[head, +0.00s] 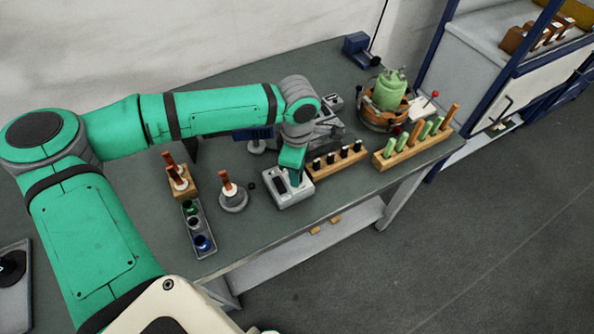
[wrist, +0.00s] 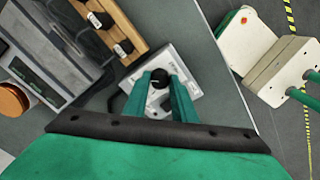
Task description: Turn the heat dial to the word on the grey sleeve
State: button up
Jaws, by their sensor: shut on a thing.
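The heat dial is a black knob (wrist: 160,78) on top of a small pale box (head: 288,200), which also shows in the wrist view (wrist: 178,63). My gripper (wrist: 160,84) is shut on the knob from above, with one green finger on each side. In the head view my gripper (head: 294,176) hides most of the dial. A small light mark shows on the knob, but its setting is too small to read. I cannot pick out a grey sleeve or read a word on one.
A wooden rack (head: 325,172) with dark-topped pieces stands close behind the box. A round stand (head: 233,202) with a brown-handled tool and a grey tray (head: 200,246) of jars lie to the left. Another rack (head: 418,152) stands right. The table's front edge is near.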

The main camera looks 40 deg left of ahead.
jog(key=shift+a, duration=0.1)
dwell(0.4)
jog(key=o, duration=1)
jog(key=shift+o, duration=0.2)
notch_tip(320, 180, up, 11)
